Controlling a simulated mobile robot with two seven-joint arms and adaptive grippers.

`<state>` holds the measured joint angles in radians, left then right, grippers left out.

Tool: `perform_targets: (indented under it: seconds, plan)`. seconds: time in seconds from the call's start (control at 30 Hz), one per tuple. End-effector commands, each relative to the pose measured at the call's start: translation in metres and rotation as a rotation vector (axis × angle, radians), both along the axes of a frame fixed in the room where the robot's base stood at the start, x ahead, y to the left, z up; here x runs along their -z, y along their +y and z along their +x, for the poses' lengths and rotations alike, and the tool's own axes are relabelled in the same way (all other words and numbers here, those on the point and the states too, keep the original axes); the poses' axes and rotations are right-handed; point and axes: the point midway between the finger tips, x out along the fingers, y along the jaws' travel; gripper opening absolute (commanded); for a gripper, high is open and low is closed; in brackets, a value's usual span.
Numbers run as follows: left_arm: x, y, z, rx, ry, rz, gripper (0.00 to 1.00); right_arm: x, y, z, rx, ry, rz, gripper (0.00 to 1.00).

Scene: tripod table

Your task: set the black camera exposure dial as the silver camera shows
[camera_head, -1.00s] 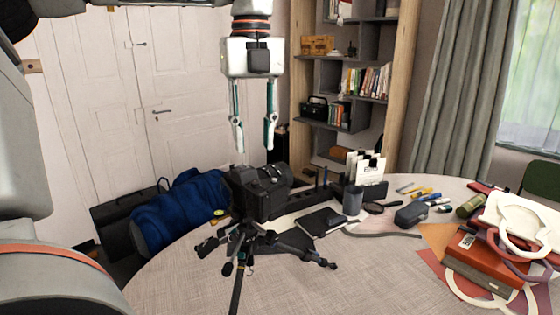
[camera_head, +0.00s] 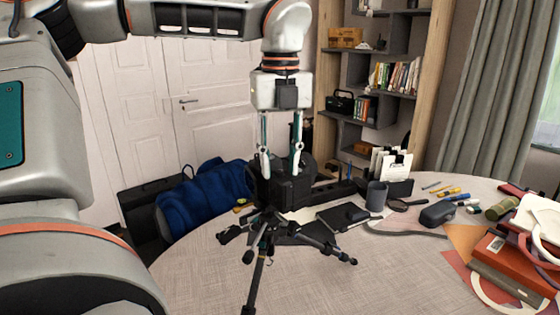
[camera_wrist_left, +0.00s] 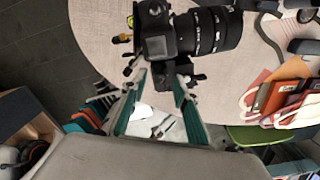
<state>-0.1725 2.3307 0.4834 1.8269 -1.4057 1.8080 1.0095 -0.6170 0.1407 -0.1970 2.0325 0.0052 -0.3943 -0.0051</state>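The black camera (camera_head: 285,188) stands on a black tripod (camera_head: 262,245) at the table's near left edge. My left gripper (camera_head: 281,170) points down from above it, fingers apart and empty, the tips at the height of the camera's top. I cannot tell whether they touch it. In the left wrist view the black camera (camera_wrist_left: 158,45) and its long lens (camera_wrist_left: 212,32) lie just beyond the open fingertips of the left gripper (camera_wrist_left: 160,75). The exposure dial is too small to make out. I cannot make out a silver camera. My right gripper is not in view.
On the round table (camera_head: 205,262) are a dark cup (camera_head: 376,196), a grey case (camera_head: 437,214), pens and a card holder (camera_head: 396,165). Stacked books (camera_head: 500,262) lie at the right. A blue bag (camera_head: 205,198) is behind the table's left side.

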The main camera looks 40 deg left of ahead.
Motion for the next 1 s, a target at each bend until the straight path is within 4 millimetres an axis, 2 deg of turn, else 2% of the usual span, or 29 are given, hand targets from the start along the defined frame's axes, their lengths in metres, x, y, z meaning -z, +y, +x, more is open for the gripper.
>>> perform_targets:
  seconds: [0.03,0.1,0.13,0.57,0.77,1.0]
  plan:
    - [0.000,0.000,0.000,0.000,0.000,0.000,0.22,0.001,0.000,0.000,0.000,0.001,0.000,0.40]
    - [0.000,0.000,0.000,0.000,0.000,0.000,0.04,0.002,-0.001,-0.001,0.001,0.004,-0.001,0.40]
    - [0.000,0.000,0.000,0.000,0.000,0.000,0.00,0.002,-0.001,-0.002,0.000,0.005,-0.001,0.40]
    - [0.000,0.000,0.000,0.047,0.000,0.000,0.00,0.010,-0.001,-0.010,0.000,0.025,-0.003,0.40]
    - [-0.001,0.000,0.000,0.160,0.000,0.001,0.00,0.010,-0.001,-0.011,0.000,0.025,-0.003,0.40]
    - [-0.002,0.000,0.000,0.374,-0.001,0.000,0.00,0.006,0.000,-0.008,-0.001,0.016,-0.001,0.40]
